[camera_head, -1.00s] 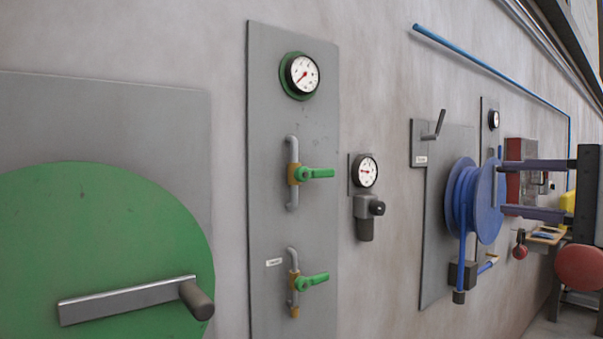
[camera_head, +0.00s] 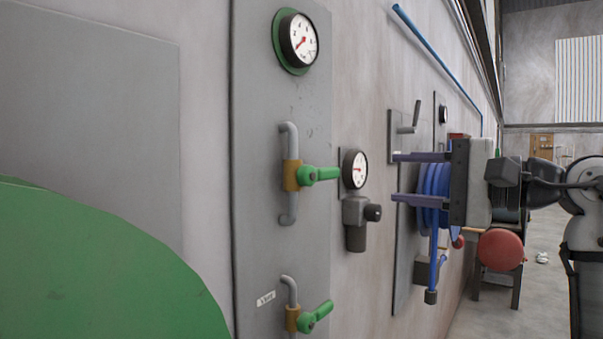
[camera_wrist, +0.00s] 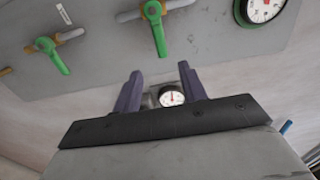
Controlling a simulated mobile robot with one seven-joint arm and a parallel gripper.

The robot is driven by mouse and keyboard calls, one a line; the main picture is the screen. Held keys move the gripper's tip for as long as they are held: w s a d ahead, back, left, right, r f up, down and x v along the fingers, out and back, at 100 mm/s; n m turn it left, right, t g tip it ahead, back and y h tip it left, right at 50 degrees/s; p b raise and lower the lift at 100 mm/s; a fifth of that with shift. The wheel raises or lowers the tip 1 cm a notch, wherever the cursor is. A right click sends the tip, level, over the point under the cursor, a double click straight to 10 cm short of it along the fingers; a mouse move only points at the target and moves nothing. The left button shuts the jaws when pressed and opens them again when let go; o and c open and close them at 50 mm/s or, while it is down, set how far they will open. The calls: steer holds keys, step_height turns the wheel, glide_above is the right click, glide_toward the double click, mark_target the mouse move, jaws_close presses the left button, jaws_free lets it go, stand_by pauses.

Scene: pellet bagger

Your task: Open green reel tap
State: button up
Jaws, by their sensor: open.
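Two taps with green handles sit on a tall grey wall panel (camera_head: 280,240). The upper tap (camera_head: 315,175) has a brass body on a vertical grey pipe, and its handle points right, across the pipe. The lower tap (camera_head: 313,317) is cut off by the bottom edge, with a small label (camera_head: 265,299) too small to read beside it. In the wrist view the upper tap (camera_wrist: 153,20) and lower tap (camera_wrist: 50,50) are beyond the fingertips. My gripper (camera_head: 396,178) is open and empty, right of the taps and apart from them; its fingers also show in the wrist view (camera_wrist: 160,72).
A green reel disc (camera_head: 90,265) stands at the left. A green-rimmed gauge (camera_head: 297,40) is above the taps. A gauge with a regulator (camera_head: 356,200) is on the wall between the panel and my gripper. A blue reel (camera_head: 432,185) is behind my fingers.

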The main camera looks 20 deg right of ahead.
mark_target(332, 174)
steer(key=p+x, duration=0.3)
steer(key=x, duration=1.1)
steer(key=shift+p, duration=0.4)
jaws_close()
